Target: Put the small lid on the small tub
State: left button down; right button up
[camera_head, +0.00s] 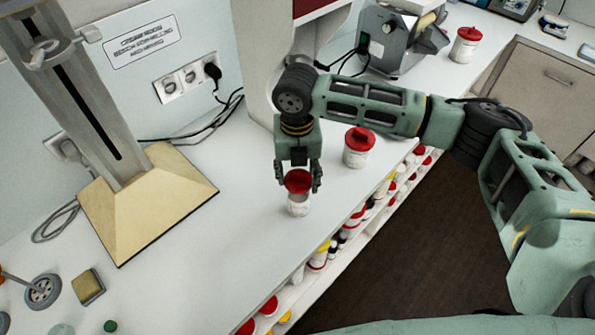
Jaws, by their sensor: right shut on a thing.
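The small tub (299,208) is white and stands upright on the counter near its front edge. The small red lid (298,181) is at the top of the small tub, over its mouth. I cannot tell whether it is seated or just above the rim. My right gripper (298,183) points down from above, with one finger on each side of the red lid, and is shut on it. The fingers hide part of the lid's sides. My left gripper is not in view.
A larger white tub with a red lid (358,148) stands just right of my right gripper. Another red-lidded tub (465,45) stands far back by a grey machine (395,38). A stand with a beige base (148,205) is at left. Shelves below the counter edge hold several containers.

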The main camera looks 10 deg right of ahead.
jog(key=shift+f+b, duration=1.25)
jog(key=shift+f, duration=0.95)
jog(key=shift+p, duration=0.7)
jog(key=shift+f+p, duration=0.6)
jog(key=shift+p, duration=0.05)
dwell(1.2)
jog(key=o, duration=0.8)
jog(key=shift+o, duration=0.4)
